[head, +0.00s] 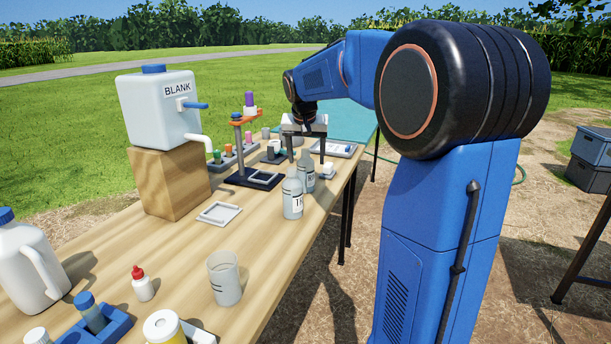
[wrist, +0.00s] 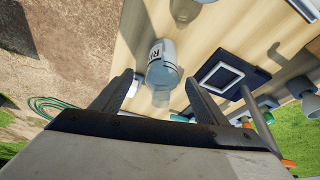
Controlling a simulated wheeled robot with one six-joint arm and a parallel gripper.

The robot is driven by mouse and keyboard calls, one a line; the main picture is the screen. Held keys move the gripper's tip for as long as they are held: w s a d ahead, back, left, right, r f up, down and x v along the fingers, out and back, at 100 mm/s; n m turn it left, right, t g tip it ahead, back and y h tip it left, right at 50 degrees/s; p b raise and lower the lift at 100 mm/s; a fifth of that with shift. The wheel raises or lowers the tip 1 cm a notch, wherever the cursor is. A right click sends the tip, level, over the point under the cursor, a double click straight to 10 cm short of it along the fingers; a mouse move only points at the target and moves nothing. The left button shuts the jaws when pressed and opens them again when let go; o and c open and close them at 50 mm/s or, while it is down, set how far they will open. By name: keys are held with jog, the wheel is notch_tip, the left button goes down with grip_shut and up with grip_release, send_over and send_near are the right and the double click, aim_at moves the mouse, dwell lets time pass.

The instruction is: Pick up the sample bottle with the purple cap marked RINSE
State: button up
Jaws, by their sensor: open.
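A clear grey bottle (wrist: 161,68) with a white label, on which "RI" can be read, lies ahead of my open gripper (wrist: 160,88) in the wrist view. Its pale neck points toward the gripper and shows no purple cap. In the head view my gripper (head: 305,152) hangs fingers-down above the table, over a bottle (head: 306,174) that stands behind a nearer labelled bottle (head: 292,198). The fingers are apart and hold nothing. A purple-topped piece (head: 249,102) sits on an orange-topped stand (head: 240,118), left of the gripper.
A white "BLANK" container (head: 160,108) stands on a wooden block (head: 168,182). A beaker (head: 224,278), a red-tipped dropper bottle (head: 142,284) and a white jug (head: 30,262) are nearer. A white tray (head: 219,213) lies mid-table. The table's right edge (head: 318,232) runs close to the bottles.

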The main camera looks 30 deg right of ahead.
aim_at(306, 169)
jog(key=shift+a+x, duration=0.2)
jog(key=shift+x, duration=3.2)
jog(key=shift+w, duration=0.15)
jog(key=c, duration=1.2)
